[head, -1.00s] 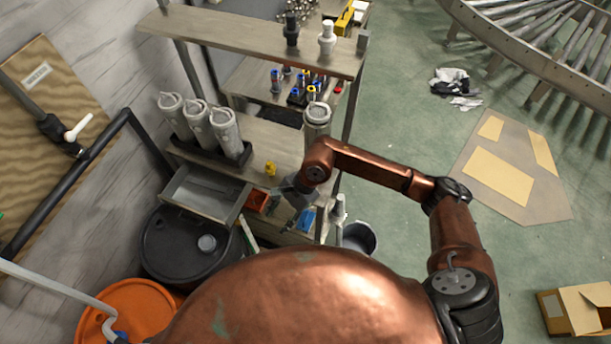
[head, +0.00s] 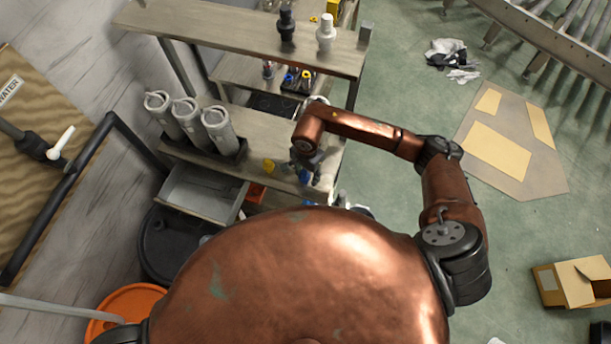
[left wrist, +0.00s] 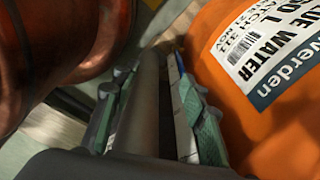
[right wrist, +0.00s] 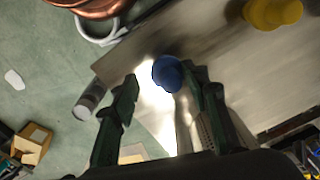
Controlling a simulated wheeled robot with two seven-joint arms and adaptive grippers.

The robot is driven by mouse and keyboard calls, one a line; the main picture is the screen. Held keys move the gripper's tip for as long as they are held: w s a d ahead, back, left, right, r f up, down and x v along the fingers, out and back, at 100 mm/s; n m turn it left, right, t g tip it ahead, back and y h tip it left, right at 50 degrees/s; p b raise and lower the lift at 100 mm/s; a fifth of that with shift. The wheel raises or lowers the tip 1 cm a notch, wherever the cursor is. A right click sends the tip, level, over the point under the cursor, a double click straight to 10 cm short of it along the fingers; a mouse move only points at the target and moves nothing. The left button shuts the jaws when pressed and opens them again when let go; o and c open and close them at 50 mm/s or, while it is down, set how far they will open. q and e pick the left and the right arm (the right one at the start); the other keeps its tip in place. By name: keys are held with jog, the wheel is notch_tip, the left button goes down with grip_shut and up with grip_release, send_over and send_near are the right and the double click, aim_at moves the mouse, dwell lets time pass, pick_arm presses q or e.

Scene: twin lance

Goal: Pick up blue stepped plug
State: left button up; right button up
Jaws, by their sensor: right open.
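The blue stepped plug (right wrist: 167,73) shows in the right wrist view as a round blue top between and just past my right fingertips, closer to the right-hand finger. Whether they touch is unclear. In the head view the plug (head: 304,177) is a small blue patch on the lower shelf, partly hidden by my gripper. My right gripper (head: 309,163) is over the shelf's front right corner, pointing down. Its fingers (right wrist: 157,84) are open in the right wrist view. My left gripper (left wrist: 148,85) has its fingers apart, with a dark grey bar showing between them.
A yellow piece (right wrist: 272,12) stands on the shelf beside the blue plug. Several grey canisters (head: 190,122) stand behind, left of my right gripper. The upper shelf (head: 215,35) holds a black and a white fitting. An orange drum (left wrist: 270,80) is close beside my left gripper.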

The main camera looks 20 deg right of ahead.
aim_at(306, 175)
jog(key=f, duration=0.1)
jog(key=w+f, duration=0.1)
jog(key=shift+w+f, duration=0.2)
jog(key=shift+f, duration=0.2)
jog(key=shift+s, duration=0.3)
jog(key=shift+w, duration=0.15)
jog(key=c, duration=0.5)
jog(key=shift+c, duration=1.4)
pick_arm(q)
jog(key=shift+w+r, duration=0.2)
jog(key=shift+w, duration=0.3)
